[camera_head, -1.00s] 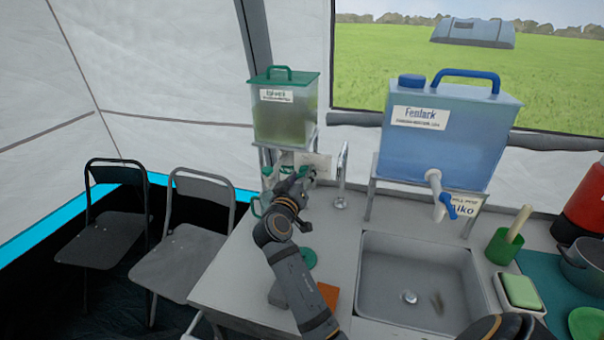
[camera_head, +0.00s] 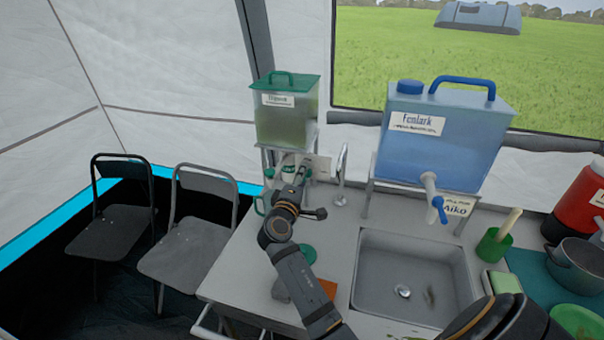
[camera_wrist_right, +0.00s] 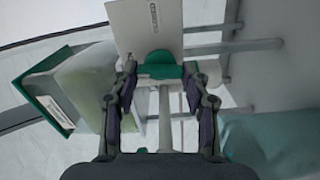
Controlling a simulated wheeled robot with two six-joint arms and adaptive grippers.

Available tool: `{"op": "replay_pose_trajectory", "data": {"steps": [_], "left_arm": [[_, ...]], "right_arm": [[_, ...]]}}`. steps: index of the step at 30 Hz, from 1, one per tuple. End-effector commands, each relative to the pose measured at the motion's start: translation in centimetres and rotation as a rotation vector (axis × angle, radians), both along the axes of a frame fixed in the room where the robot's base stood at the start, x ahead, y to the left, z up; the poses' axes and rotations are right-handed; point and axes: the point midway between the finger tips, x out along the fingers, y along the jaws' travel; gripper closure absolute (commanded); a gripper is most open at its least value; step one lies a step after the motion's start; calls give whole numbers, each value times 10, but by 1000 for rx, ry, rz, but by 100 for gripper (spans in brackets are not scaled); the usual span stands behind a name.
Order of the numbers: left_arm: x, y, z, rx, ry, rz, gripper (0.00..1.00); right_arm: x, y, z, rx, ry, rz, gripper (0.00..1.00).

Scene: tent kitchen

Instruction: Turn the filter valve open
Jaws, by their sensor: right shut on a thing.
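The filter tank (camera_head: 286,122), with a green lid and cloudy greenish contents, stands on a metal stand at the back left of the counter. It shows tilted in the wrist view (camera_wrist_right: 88,85). A green valve handle (camera_wrist_right: 160,69) sits between the fingers of my right gripper (camera_wrist_right: 162,78). The fingers are shut on it from both sides. In the head view my right gripper (camera_head: 301,174) reaches under the tank and hides the valve. How far the valve is turned cannot be told. My left gripper is not in view.
A white card (camera_wrist_right: 146,24) stands behind the handle. A tall metal tap (camera_head: 340,178) is close right of my right gripper. Further right are the blue water tank (camera_head: 440,145) and the sink (camera_head: 410,275). Green-marked vessels crowd the space below the filter tank.

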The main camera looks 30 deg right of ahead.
Motion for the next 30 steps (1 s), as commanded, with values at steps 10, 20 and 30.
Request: {"op": "replay_pose_trajectory", "data": {"steps": [10,20,30], "left_arm": [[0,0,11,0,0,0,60],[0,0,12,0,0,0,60],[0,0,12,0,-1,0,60]], "right_arm": [[0,0,1,-89,102,1,85],[0,0,0,-107,122,1,84],[0,0,0,-106,123,0,40]]}}
